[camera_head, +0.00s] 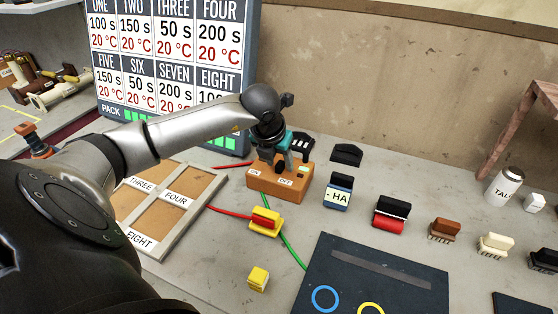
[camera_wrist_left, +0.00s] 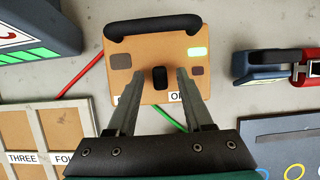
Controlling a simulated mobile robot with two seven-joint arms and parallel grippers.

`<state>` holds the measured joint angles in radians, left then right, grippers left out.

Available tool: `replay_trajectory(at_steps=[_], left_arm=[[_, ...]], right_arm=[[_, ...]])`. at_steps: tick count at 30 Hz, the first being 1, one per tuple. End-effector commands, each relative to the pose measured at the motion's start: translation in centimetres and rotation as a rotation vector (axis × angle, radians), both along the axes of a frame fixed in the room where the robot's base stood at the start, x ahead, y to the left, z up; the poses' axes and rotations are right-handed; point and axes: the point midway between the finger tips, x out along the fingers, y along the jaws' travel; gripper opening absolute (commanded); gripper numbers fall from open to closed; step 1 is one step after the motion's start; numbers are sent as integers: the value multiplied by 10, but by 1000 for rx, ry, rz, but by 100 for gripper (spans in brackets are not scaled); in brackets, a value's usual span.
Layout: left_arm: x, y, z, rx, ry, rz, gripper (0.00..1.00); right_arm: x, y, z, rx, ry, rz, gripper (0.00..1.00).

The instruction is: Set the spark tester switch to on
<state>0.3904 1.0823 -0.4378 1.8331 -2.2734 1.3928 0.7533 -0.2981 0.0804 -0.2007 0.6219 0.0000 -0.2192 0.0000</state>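The spark tester (camera_head: 292,183) is an orange-brown box on the bench, with ON and OFF labels on its front. It also shows from above in the left wrist view (camera_wrist_left: 150,95), with a black handle along its far edge. Its black switch (camera_wrist_left: 160,77) stands near the middle of the top; which way it is set I cannot tell. My left gripper (camera_head: 283,162) is over the tester. In the left wrist view its open fingers (camera_wrist_left: 159,75) stand on either side of the switch, with gaps. The left finger partly hides the ON label. My right gripper is not in view.
A red and a green cable run by the tester. A yellow-and-red clamp (camera_head: 265,221) lies in front, a blue "HA" block (camera_head: 338,192) to the right. A divided tray (camera_head: 203,207) is to the left, a dark mat (camera_head: 400,285) at front right. A numbered board (camera_head: 170,60) stands behind.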

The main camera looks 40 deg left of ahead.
Motion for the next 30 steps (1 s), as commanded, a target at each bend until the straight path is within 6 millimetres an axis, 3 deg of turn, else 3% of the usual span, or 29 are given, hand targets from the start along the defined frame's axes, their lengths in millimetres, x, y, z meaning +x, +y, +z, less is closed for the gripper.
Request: replay_trajectory(at_steps=[2,13,30], left_arm=[[0,0,0,0,0,0,41],[0,0,1,0,0,0,0],[0,0,1,0,0,0,0]], right_arm=[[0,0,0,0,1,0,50],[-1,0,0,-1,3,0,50],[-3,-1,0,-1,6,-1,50]])
